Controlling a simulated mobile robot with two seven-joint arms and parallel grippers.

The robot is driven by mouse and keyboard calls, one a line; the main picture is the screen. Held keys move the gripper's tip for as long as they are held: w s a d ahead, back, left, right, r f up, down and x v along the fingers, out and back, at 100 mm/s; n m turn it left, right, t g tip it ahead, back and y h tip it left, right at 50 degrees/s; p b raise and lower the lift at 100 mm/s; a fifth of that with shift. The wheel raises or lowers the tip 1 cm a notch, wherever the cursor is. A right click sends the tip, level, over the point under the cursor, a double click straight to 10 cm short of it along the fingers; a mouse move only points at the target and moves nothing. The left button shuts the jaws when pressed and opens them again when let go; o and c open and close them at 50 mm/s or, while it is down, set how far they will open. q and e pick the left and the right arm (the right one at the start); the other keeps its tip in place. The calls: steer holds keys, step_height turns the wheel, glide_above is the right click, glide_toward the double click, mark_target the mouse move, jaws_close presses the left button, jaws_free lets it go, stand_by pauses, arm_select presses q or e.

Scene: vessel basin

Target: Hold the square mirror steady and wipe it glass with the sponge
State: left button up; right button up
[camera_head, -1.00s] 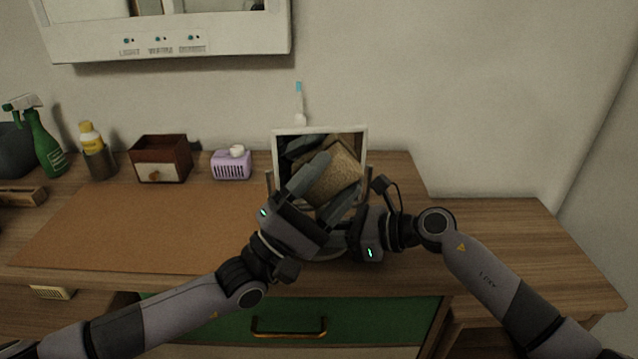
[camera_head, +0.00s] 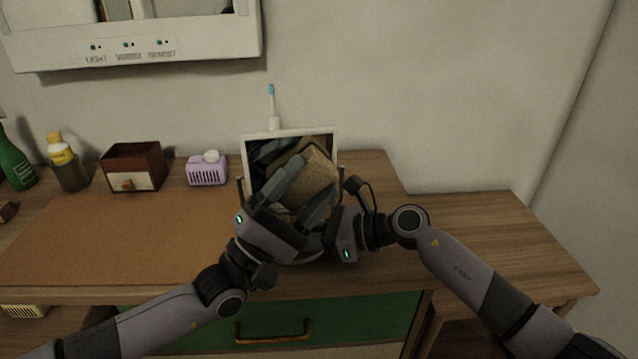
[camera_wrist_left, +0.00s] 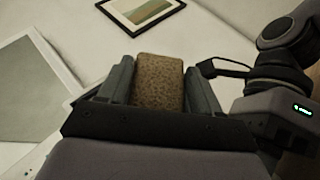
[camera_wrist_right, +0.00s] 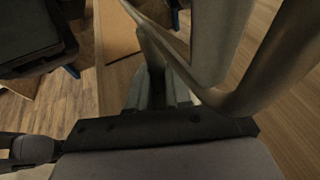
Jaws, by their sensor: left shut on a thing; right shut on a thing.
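The square mirror (camera_head: 290,133) has a white frame and stands tilted on the table near the wall. My left gripper (camera_head: 313,179) is in front of its glass, shut on a tan sponge (camera_head: 318,176). In the left wrist view the sponge (camera_wrist_left: 160,82) sits between the two fingers. Whether the sponge touches the glass cannot be told. My right gripper (camera_head: 322,240) is low at the mirror's front right, its fingers mostly hidden behind my left gripper. In the right wrist view its fingers (camera_wrist_right: 163,85) are closed at the mirror's grey curved support (camera_wrist_right: 215,50).
A toothbrush (camera_head: 272,105) stands behind the mirror. A purple holder (camera_head: 207,172), a small wooden drawer box (camera_head: 134,167), a yellow-capped bottle (camera_head: 62,150) and a green spray bottle (camera_head: 14,160) stand to the left. The brown mat (camera_head: 130,235) and the table's right side are clear.

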arm_select(q)
steer(key=shift+a, duration=0.85)
arm_select(e)
steer(key=shift+w+d+f, duration=0.1)
steer(key=shift+d, duration=0.1)
arm_select(q)
steer(key=shift+s+a, duration=0.1)
steer(key=shift+a, duration=1.6)
steer(key=s, duration=0.6)
steer(key=shift+d, duration=0.35)
steer(key=s, duration=0.3)
steer(key=shift+d, duration=0.15)
arm_select(e)
steer(key=o, duration=0.9)
